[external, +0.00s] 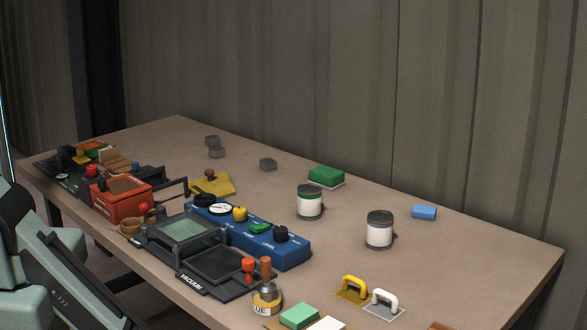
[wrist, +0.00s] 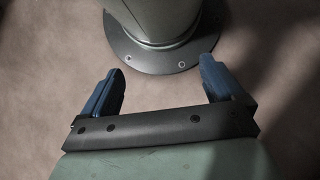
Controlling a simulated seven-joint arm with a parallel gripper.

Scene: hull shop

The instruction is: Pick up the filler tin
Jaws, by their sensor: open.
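Two white tins stand upright on the table in the external view. One tin (external: 309,204) has a dark lid and a green-edged label. The other tin (external: 379,231) is to its right and nearer, with a grey lid. Their labels are too small to read, so I cannot tell which is the filler tin. My gripper (wrist: 162,66) shows in the wrist view with its two blue fingers wide apart and nothing between them. No tin is in the wrist view. My gripper is out of the external view, so its distance from the tins is not shown.
A blue control panel (external: 290,252) and a vacuum unit (external: 213,264) stand left of the tins. A green block (external: 326,175) lies behind them, a blue block (external: 424,212) to the right. Yellow (external: 355,285) and white (external: 385,299) handled tools lie in front. The right table end is mostly clear.

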